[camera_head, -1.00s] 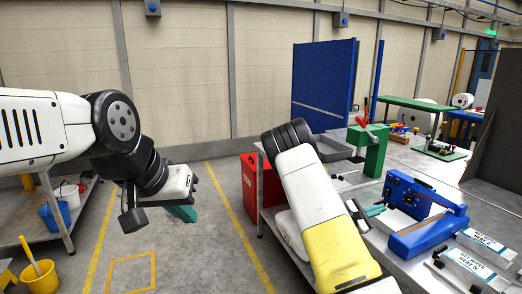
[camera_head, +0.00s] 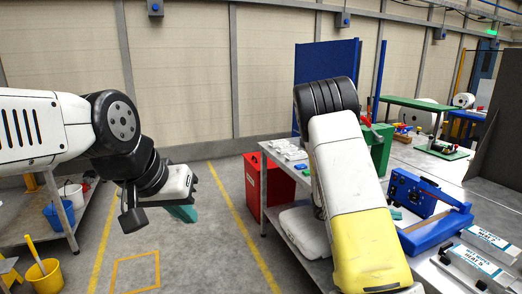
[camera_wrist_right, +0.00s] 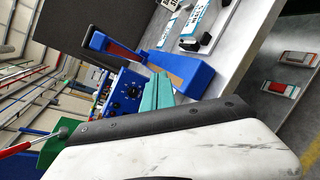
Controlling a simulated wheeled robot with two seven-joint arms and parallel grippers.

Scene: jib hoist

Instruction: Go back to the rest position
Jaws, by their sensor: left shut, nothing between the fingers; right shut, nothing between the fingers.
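My left gripper (camera_head: 183,213) hangs over the open floor at the left in the head view. Its teal fingers are together and empty. My right gripper's teal fingers (camera_wrist_right: 157,95) show closed and empty in the right wrist view, in front of a blue device (camera_wrist_right: 128,92) with a dial and a long blue arm. In the head view a small teal bit of the right gripper (camera_head: 396,213) shows beside my white and yellow right arm, which hides the rest. The blue device (camera_head: 413,195) stands just to its right there.
A workbench (camera_head: 445,267) carries the blue device, labelled boxes (camera_head: 482,262) and a green vise-like block (camera_head: 381,148). A red cabinet (camera_head: 251,188) stands at its left end. A blue bucket (camera_head: 59,214) and yellow bucket (camera_head: 44,275) are at the left. The middle floor (camera_head: 190,265) is clear.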

